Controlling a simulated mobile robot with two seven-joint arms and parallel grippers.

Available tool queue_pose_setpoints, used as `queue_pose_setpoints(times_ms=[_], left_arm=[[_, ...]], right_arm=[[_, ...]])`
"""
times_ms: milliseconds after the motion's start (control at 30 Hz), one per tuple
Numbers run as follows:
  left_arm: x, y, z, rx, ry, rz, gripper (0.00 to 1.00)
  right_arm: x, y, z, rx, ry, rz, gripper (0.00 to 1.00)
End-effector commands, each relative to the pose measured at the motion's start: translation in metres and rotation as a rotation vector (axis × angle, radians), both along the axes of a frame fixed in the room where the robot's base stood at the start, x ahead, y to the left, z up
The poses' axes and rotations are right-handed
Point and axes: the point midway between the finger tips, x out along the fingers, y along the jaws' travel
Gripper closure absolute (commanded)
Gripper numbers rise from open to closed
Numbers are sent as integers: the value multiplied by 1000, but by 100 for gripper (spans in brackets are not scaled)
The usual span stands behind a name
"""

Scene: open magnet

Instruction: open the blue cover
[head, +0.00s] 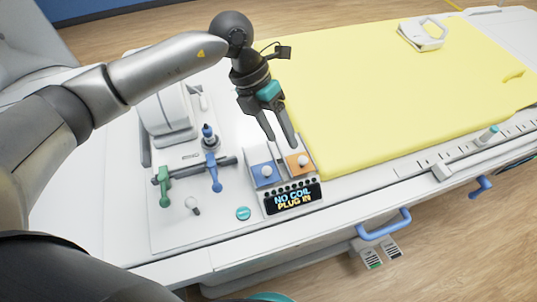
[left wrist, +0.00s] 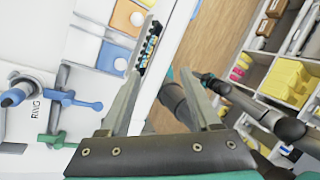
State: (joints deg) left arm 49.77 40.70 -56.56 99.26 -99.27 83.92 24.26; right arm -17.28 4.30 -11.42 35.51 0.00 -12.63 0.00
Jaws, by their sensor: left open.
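The blue cover (head: 263,176) is a small flat panel with a white round knob, on the white console beside an orange cover (head: 299,163). It looks shut. In the left wrist view the blue cover (left wrist: 112,58) lies to the left of my fingers, with the orange cover (left wrist: 124,15) above it. My left gripper (head: 282,143) is open and empty. Its fingers point down, just behind the two covers in the head view. Whether a fingertip touches the console cannot be told. My right gripper is not seen in the head view.
A display (head: 292,200) reading "NO COIL PLUG IN" sits in front of the covers. Blue and green levers (head: 214,172) stand to the left, near a teal button (head: 243,213). A yellow mat (head: 390,95) covers the bed to the right. A blue handle (head: 385,226) is on the front edge.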

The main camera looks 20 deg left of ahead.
Motion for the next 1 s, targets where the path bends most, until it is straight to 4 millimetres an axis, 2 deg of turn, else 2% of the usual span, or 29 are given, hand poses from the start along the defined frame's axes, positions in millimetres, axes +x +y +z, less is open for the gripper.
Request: queue_pose_setpoints(times_ms=[33, 100, 233, 367, 467, 800, 1000], left_arm=[[5, 20, 1, 81, -5, 4, 36], [8, 39, 2, 163, -5, 10, 36], [9, 56, 1, 235, -1, 17, 36], [8, 56, -9, 242, 3, 17, 36], [6, 53, -25, 240, 5, 16, 36], [0, 38, -97, 236, 5, 15, 36], [-2, 33, -131, 237, 3, 16, 36]], right_arm=[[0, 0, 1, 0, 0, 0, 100], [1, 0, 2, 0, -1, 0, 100], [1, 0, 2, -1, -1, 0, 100], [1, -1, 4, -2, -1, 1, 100], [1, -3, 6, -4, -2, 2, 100], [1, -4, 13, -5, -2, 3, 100], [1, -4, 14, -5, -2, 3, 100]])
